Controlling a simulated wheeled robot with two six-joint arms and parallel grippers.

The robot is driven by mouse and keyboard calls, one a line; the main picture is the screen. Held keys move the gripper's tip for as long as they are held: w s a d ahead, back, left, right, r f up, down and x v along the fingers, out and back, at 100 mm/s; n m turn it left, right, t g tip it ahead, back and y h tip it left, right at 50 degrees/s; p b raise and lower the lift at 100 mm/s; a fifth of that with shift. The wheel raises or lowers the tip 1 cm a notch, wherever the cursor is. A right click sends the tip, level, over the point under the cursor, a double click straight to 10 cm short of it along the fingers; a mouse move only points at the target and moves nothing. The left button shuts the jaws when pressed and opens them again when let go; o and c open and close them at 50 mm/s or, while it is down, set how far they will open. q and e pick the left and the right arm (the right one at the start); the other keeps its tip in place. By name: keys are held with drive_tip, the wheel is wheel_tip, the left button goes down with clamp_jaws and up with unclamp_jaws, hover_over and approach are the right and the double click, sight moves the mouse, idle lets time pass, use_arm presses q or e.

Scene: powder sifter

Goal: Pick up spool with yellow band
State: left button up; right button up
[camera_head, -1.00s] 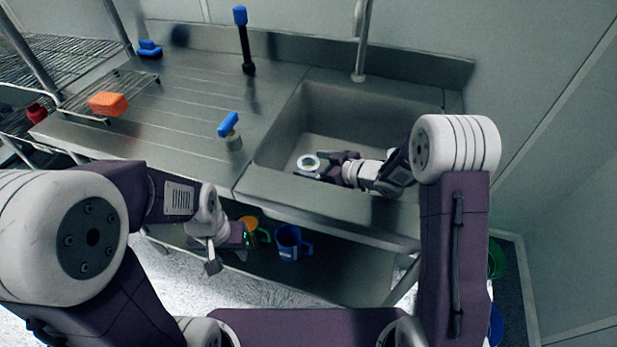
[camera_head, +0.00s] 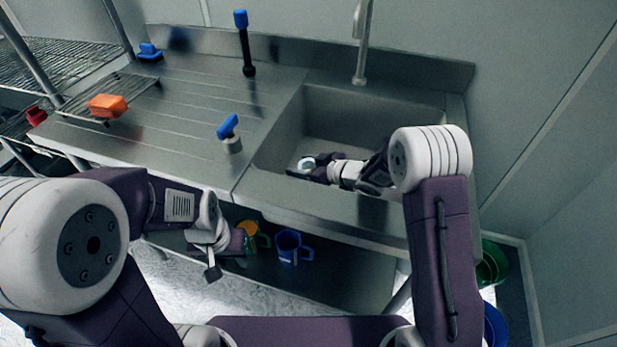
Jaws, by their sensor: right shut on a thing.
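A spool (camera_head: 306,163) with a pale, ring-like end shows at the left inside of the sink. No yellow band can be made out on it at this size. My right gripper (camera_head: 316,167) reaches into the sink from the right and is shut on the spool, its fingers covering part of it. My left gripper (camera_head: 217,262) hangs below the counter's front edge, far from the spool. Whether its fingers are open or shut cannot be made out.
The sink (camera_head: 345,115) has front and left walls close to my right gripper. A faucet (camera_head: 362,45) rises behind it. A blue-handled tool (camera_head: 229,130), an orange block (camera_head: 107,105) and a black-and-blue upright tool (camera_head: 245,45) stand left. A blue mug (camera_head: 289,247) sits below.

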wheel_tip(320, 180, up, 10)
drive_tip(key=p, duration=0.4)
